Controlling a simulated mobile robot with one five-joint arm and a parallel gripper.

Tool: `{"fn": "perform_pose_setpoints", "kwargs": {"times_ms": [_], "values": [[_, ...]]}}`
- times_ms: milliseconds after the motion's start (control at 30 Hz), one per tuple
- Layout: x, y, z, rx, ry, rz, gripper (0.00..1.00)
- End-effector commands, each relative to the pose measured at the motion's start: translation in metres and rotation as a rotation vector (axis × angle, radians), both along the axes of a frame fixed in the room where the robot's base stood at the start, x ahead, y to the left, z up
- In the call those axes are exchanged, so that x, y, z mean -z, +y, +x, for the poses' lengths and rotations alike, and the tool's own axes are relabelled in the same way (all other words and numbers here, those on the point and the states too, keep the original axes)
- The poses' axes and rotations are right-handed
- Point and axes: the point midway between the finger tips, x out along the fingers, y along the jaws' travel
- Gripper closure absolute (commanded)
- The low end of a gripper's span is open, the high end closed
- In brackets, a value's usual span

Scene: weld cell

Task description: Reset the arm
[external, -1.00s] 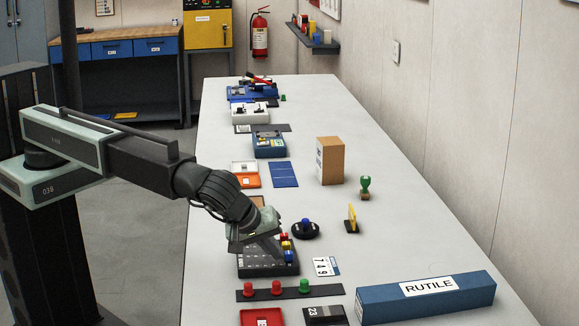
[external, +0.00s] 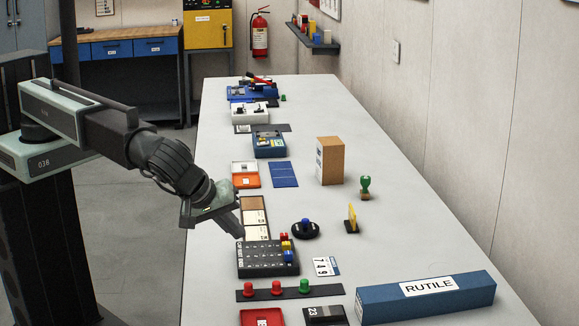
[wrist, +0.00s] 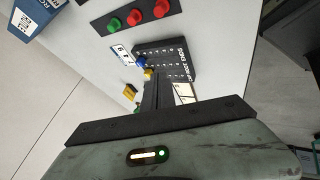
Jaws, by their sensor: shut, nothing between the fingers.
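My gripper (external: 240,232) is shut and empty. In the external view its fingers slant down to the right, above the table's left side, with the tips in front of the back left corner of a dark block with rows of holes (external: 266,262). In the wrist view my gripper (wrist: 157,78) points at the same dark block (wrist: 172,60). Red, yellow and blue pegs stand at the block's right end, the blue one (external: 289,256) nearest. I cannot tell the exact height of the fingertips over the table.
The table's right middle is clear.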

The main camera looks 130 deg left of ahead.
Motion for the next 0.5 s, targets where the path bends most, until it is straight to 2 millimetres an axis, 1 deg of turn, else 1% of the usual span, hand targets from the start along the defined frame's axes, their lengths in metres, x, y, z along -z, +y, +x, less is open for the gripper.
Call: {"fn": "perform_pose_setpoints", "kwargs": {"times_ms": [433, 500], "values": [[0.0004, -0.0002, 0.0000, 0.000, 0.000, 0.000, 1.00], [0.0005, 0.0051, -0.0005, -0.007, 0.000, 0.000, 1.00]]}}
